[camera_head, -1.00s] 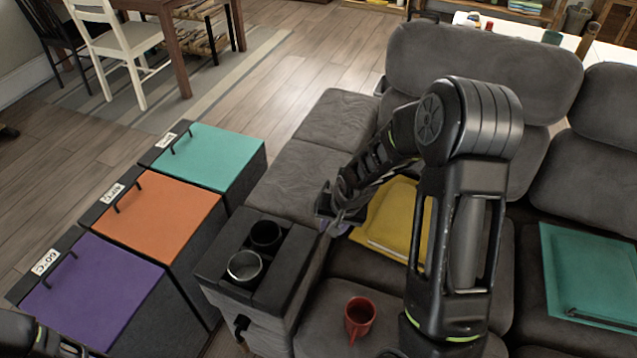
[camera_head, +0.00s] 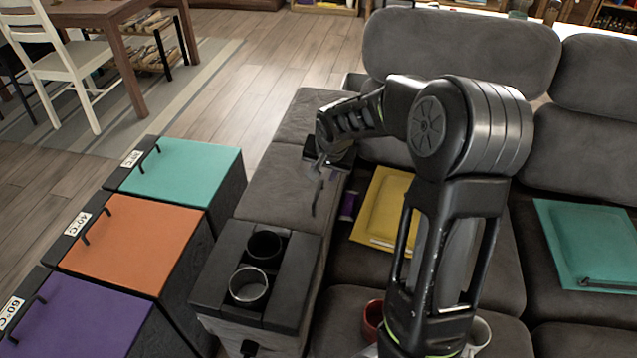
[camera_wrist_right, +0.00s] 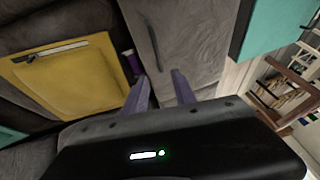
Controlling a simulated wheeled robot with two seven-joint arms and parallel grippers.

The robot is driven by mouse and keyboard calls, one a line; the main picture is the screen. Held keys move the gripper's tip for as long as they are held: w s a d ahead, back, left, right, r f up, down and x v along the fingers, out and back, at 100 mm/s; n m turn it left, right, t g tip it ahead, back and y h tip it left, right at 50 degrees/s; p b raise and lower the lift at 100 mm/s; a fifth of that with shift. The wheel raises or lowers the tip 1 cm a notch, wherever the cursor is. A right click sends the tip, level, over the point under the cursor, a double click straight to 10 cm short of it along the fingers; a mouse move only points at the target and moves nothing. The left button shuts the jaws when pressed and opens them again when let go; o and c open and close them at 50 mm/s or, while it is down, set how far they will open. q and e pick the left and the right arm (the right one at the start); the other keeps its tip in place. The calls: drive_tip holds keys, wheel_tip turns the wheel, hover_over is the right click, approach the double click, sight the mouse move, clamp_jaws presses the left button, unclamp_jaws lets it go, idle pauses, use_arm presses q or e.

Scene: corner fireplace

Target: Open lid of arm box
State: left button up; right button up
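The grey padded sofa arm (camera_head: 270,190) runs back from a black cup-holder block (camera_head: 215,265); I take it for the arm box. A thin dark curved strip (camera_head: 317,197), perhaps a handle or slot, lies along its right side. No raised lid shows. My right gripper (camera_head: 318,165) hangs over the right edge of the arm, behind the strip. In the right wrist view, the right gripper's (camera_wrist_right: 160,76) two purple-grey fingers are apart with nothing between them. The grey pad (camera_wrist_right: 180,30) and dark strip (camera_wrist_right: 155,45) lie beyond them. My left gripper is not in view.
Teal (camera_head: 180,170), orange (camera_head: 130,243) and purple (camera_head: 75,318) lidded boxes stand left of the sofa. A yellow folder-like item (camera_head: 382,212) and a small purple object (camera_head: 348,205) are on the seat. A red mug (camera_head: 373,318) and white cup (camera_head: 480,330) are partly hidden by my arm.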

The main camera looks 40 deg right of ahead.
sight(320, 185)
drive_tip(key=shift+x, duration=3.9)
drive_tip(key=shift+c, duration=0.2)
clamp_jaws()
